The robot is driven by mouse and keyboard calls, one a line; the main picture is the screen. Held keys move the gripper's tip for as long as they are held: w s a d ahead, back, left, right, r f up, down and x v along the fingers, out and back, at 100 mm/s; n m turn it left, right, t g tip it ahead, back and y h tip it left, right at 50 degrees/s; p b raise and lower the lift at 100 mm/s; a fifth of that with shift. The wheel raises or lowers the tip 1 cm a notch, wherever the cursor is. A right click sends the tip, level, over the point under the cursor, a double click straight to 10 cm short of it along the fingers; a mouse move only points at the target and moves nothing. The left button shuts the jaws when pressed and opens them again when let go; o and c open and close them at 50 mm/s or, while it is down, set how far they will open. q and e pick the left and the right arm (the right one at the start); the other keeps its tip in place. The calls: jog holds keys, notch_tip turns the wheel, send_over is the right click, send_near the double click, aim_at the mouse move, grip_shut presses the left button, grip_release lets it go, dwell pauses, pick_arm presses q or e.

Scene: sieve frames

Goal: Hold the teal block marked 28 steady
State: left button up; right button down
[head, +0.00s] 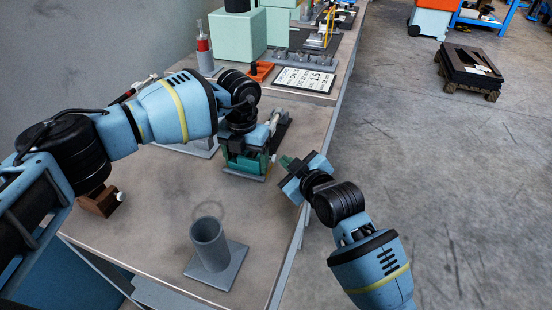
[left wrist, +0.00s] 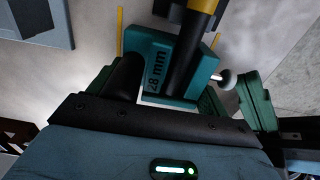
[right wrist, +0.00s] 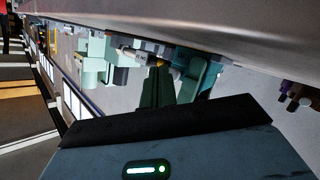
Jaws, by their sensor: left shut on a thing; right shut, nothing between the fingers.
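The teal block marked 28 mm (left wrist: 157,72) shows in the left wrist view, between the green fingers of my left gripper (left wrist: 178,95), which is shut on it. A black bar with a yellow band (left wrist: 200,20) crosses in front of the block, and a pin with a pale knob (left wrist: 227,79) sticks out at its right. In the head view my left gripper (head: 243,158) is low over the bench, and its fingers hide most of the block. My right gripper (head: 287,162) is shut and empty, just right of it near the bench edge. Its closed green fingers (right wrist: 160,86) show in the right wrist view.
A grey tube on a flat plate (head: 210,245) stands at the front of the bench (head: 150,235). A brown block with a white knob (head: 98,202) is at the left. A white card (head: 305,80), an orange piece (head: 260,71) and mint boxes (head: 237,38) are farther back.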

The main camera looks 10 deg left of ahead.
jog(key=shift+w+a, duration=0.1)
jog(key=shift+a, duration=0.6)
dwell(1.0)
jog(key=shift+d, duration=0.15)
jog(key=shift+s+d, duration=0.2)
jog(key=shift+d, duration=0.75)
jog(key=shift+d, duration=0.1)
jog(key=shift+s+d, duration=0.25)
jog(key=shift+d, duration=0.95)
jog(key=shift+s+d, duration=0.2)
jog(key=shift+d, duration=0.95)
pick_arm(q)
jog(key=o, duration=1.7)
